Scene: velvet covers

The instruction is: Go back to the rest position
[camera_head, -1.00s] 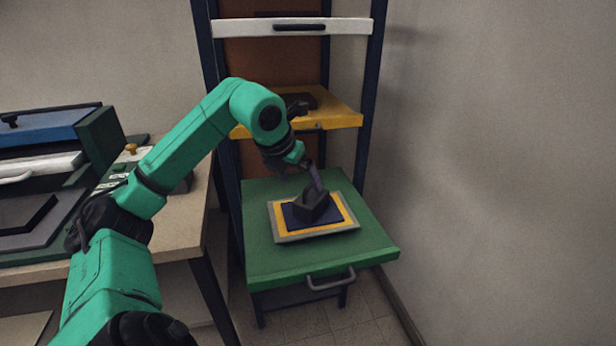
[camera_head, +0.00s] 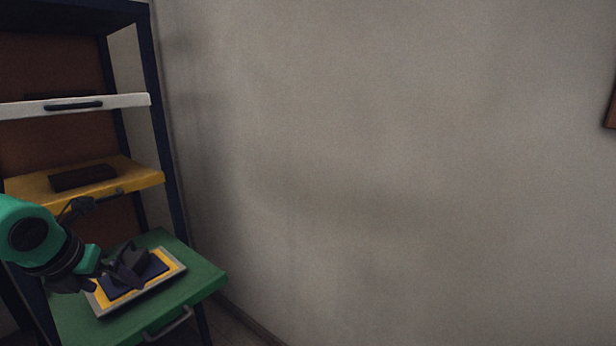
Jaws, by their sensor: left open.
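My left gripper (camera_head: 122,264) is at the lower left, on the end of my green arm. It is open, with its dark fingers over or beside a dark block on the pulled-out green drawer (camera_head: 206,281). The block (camera_head: 147,262) sits on a dark blue sheet (camera_head: 122,291) in a yellow-bordered grey tray (camera_head: 165,281). The gripper overlaps the block in the picture; I cannot tell whether they touch. My right gripper is not in view.
A bare grey wall (camera_head: 400,150) fills the middle and right.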

